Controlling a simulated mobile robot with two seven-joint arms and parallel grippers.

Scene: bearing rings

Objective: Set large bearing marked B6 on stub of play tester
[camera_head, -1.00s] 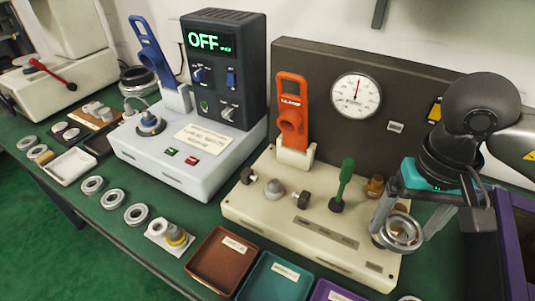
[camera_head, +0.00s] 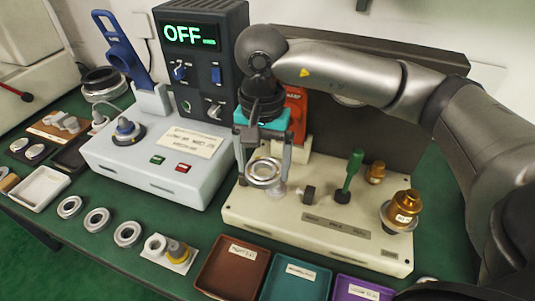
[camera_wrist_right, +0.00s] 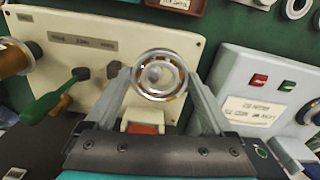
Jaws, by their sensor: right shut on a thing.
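The large bearing (camera_head: 264,173), a shiny metal ring, is held between the fingertips of my right gripper (camera_head: 264,168). Any B6 mark on it is too small to read. It is over the left end of the beige play tester (camera_head: 290,213), above the grey stub (camera_head: 279,189), which is mostly hidden behind it. In the right wrist view the bearing (camera_wrist_right: 160,76) lies between both fingers, with a grey round top showing through its bore. I cannot tell whether bearing and stub touch. My left gripper is not in view.
The tester also carries a dark knob (camera_head: 309,194), a green lever (camera_head: 351,171) and a brass post (camera_head: 403,206). Brown (camera_head: 234,270) and teal (camera_head: 296,279) trays lie in front. My right arm covers the gauge.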

